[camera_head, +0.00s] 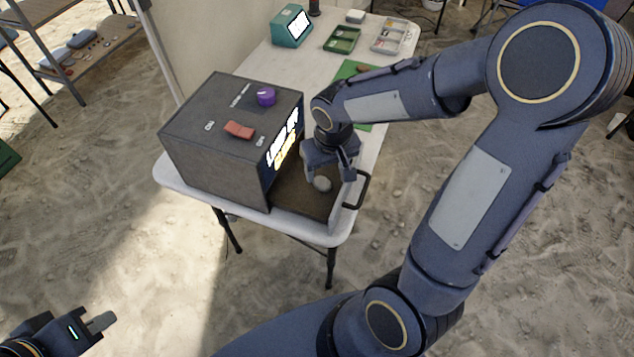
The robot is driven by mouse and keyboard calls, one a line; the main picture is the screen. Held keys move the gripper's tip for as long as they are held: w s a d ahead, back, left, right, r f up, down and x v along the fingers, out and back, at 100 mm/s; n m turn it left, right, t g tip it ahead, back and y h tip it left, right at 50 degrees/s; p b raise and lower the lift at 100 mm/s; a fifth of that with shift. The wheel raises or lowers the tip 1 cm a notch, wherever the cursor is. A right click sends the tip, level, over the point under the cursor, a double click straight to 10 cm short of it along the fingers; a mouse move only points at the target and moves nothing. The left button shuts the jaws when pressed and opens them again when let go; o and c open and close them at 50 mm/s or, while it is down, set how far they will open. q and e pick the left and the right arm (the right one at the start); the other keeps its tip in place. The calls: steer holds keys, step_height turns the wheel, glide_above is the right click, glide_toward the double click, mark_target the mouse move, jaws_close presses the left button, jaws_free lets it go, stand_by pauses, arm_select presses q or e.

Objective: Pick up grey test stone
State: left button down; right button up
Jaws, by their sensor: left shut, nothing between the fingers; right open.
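The grey test stone (322,184) is a small pale round stone lying in the pulled-out drawer (296,200) of a dark box-shaped machine (205,150). My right gripper (330,176) points down over the drawer, open, with its fingers on either side of the stone or just above it. I cannot tell whether the fingers touch it. My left gripper (98,322) is at the lower left, shut and empty, away from the table.
The machine has a red switch (240,130), a purple knob (266,96) and a lit display; the drawer has a dark handle (358,190). Further back on the white table (290,62) are a teal device (291,26), a green tray (341,40) and a grey divided tray (390,37).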

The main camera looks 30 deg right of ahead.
mark_target(323, 182)
steer(key=f, duration=0.2)
steer(key=w+f, duration=0.1)
steer(key=f, duration=0.2)
steer(key=shift+w+f, duration=0.2)
steer(key=shift+f, duration=0.15)
steer(key=c, duration=1.1)
steer(key=shift+r, duration=0.1)
steer(key=shift+c, duration=0.2)
